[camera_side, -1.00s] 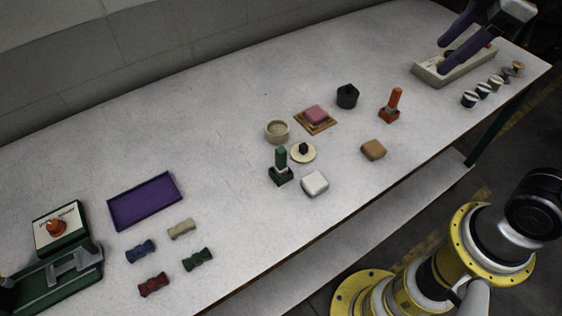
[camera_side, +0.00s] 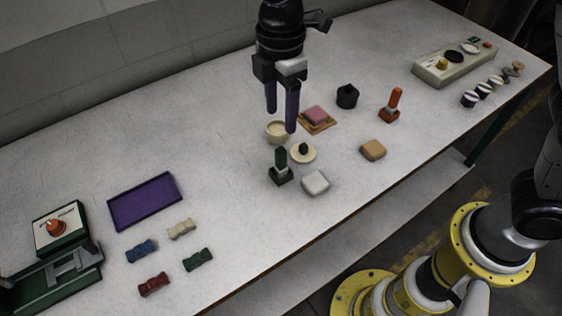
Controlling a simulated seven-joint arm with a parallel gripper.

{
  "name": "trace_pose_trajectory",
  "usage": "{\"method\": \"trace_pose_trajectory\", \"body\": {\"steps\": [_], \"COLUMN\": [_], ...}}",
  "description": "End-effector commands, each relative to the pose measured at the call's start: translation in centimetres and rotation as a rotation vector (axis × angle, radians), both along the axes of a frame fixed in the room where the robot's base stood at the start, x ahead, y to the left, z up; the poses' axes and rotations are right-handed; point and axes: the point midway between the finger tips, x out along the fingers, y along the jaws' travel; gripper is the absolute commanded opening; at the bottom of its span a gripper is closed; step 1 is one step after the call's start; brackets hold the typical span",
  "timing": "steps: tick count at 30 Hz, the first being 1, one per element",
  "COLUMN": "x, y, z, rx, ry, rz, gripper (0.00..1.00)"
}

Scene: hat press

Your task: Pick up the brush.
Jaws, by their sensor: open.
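My gripper (camera_side: 281,120) hangs pointing down with its two purple fingers apart and nothing between them. Its fingers overlap the pale round bowl (camera_side: 277,132) in the picture, and the tips appear above the table. Two upright-handled tools could be the brush: a green one (camera_side: 281,168) just below my gripper in the picture, standing on a square base, and an orange-red one (camera_side: 390,106) to the right. I cannot tell from their shape which is a brush. Both stand free on the table, apart from my gripper.
Near the green tool are a pale disc with a dark knob (camera_side: 302,153), a white block (camera_side: 315,183) and a pink block (camera_side: 316,114) on a wooden tray. A black pot (camera_side: 347,96) and tan block (camera_side: 373,150) lie right. A purple tray (camera_side: 145,201) sits left.

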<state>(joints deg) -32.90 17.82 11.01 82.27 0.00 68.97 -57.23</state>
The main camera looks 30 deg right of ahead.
Motion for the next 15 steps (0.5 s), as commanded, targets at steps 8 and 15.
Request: {"method": "trace_pose_trajectory", "body": {"steps": [8,15], "x": [0.0,0.0], "y": [-0.1,-0.1], "z": [-4.9,-6.5], "rx": [-0.001,-0.001], "ry": [0.002,0.001], "rz": [-0.002,-0.003], "gripper": [0.60,0.60]}}
